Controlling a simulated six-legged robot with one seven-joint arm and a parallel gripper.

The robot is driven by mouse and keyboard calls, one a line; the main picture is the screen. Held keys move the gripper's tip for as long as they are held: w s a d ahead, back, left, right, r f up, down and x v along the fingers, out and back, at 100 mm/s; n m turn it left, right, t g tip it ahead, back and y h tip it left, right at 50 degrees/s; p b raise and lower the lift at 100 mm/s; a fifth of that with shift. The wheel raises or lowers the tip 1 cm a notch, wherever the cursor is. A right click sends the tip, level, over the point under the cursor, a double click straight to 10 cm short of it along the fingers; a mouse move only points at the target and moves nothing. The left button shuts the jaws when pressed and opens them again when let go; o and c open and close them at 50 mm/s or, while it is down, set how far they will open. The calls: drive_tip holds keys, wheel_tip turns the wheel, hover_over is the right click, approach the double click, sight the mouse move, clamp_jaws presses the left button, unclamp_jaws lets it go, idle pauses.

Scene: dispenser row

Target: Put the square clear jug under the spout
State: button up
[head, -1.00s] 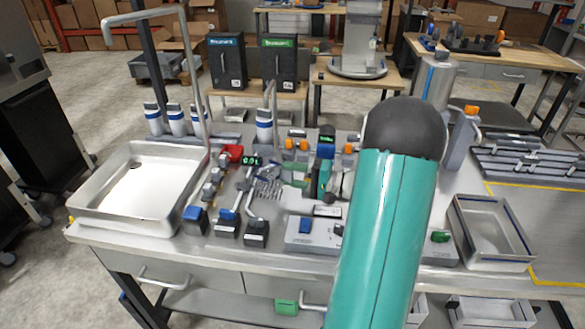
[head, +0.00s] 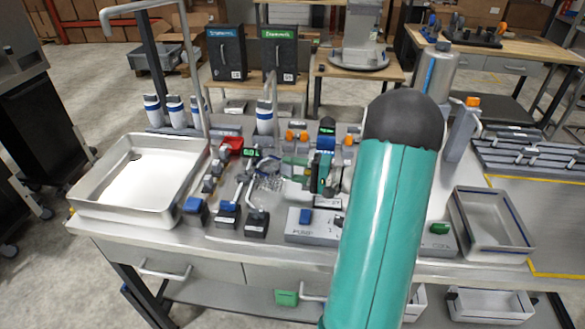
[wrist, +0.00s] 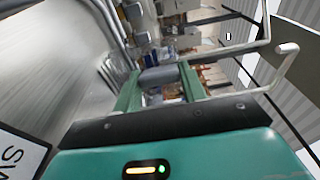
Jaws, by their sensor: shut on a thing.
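My gripper (head: 290,175) is partly behind my arm's large teal link in the head view. Its green fingers point left over the middle of the bench. In the wrist view, the fingers (wrist: 158,78) stand apart with the clear jug (wrist: 155,88) between them, so they are shut on it. In the head view, the clear jug (head: 268,181) shows faintly just left of the fingers, beside the black-based taps. Its base and bench contact are unclear. A thin upright spout pipe (head: 273,92) rises behind it. Which spout is meant cannot be told.
A white tray (head: 95,197) stands at the left, with a tall bent pipe (head: 188,60) behind it. Black-based taps (head: 227,217) and a grey box with a blue button (head: 305,228) line the front. A metal bin (head: 490,247) stands right. Several blue-banded bottles (head: 175,112) stand behind.

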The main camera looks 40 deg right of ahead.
drive_tip(key=shift+f, duration=0.1)
drive_tip(key=o, duration=1.1)
